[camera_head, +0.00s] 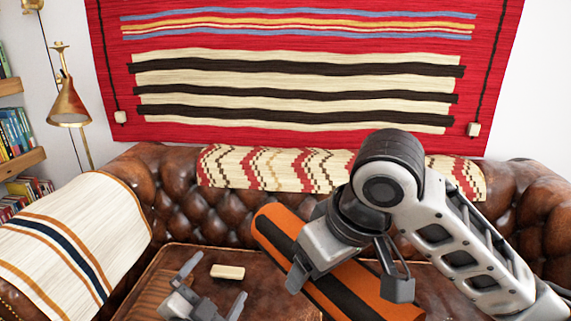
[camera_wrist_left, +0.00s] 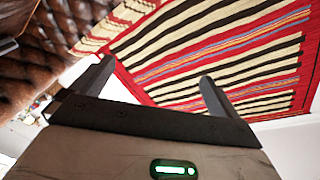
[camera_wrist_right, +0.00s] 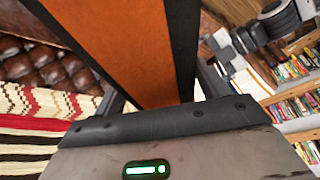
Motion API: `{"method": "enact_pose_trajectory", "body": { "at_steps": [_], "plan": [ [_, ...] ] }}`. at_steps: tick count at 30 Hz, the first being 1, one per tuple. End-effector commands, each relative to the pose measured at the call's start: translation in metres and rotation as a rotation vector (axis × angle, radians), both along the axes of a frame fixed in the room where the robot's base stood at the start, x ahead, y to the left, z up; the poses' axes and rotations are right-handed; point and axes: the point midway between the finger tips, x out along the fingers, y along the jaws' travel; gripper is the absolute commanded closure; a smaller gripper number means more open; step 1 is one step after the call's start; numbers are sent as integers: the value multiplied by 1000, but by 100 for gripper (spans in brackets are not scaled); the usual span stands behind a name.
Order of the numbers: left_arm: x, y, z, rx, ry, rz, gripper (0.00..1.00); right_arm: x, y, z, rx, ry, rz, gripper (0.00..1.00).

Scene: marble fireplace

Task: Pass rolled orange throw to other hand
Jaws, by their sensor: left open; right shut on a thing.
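The rolled orange throw (camera_head: 279,231) has dark stripes and slants from upper left to lower right in the head view. My right gripper (camera_head: 346,283) is shut on it around its middle, in front of the brown leather sofa. In the right wrist view the throw (camera_wrist_right: 140,50) fills the space between the fingers (camera_wrist_right: 160,98). My left gripper (camera_head: 211,289) is open and empty, low in the head view, to the left of the throw and apart from it. In the left wrist view its fingers (camera_wrist_left: 155,88) stand wide with nothing between them.
A small cream block (camera_head: 227,272) lies on the sofa seat behind my left gripper. A striped cream throw (camera_head: 75,240) covers the left sofa arm, and a patterned one (camera_head: 270,168) hangs over the backrest. A brass lamp (camera_head: 68,105) and bookshelves (camera_head: 20,155) stand at the left.

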Motion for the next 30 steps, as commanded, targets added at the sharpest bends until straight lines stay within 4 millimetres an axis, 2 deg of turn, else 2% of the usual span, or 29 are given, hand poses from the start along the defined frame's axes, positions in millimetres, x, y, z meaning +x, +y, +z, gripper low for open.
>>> {"method": "enact_pose_trajectory", "body": {
  "at_steps": [1,3,5,8,10,13,18,21,24,27,30],
  "plan": [
    [23,3,26,88,-100,-9,0,0,0,1,1,-2,0,55],
    [49,5,59,216,-232,-17,0,0,0,1,1,-2,0,55],
    [69,5,89,326,-345,-21,0,0,0,1,2,-1,-1,55],
    [91,-12,142,502,-548,-54,0,0,0,1,2,-1,-1,55],
    [96,-37,175,609,-696,-98,0,0,0,1,2,-1,-1,55],
    [93,-81,217,753,-918,-176,0,0,0,1,1,-2,0,55],
    [69,-158,277,1048,-1359,-320,0,0,0,1,1,-2,0,55],
    [50,-195,297,1237,-1634,-412,0,0,0,1,1,-2,0,55],
    [34,-220,307,1431,-1901,-513,0,0,0,1,1,-2,0,55],
    [22,-233,308,1624,-2159,-641,0,0,0,1,1,-2,0,55],
    [12,-236,299,1799,-2415,-841,0,0,0,1,1,-2,0,55]
  ]
}}
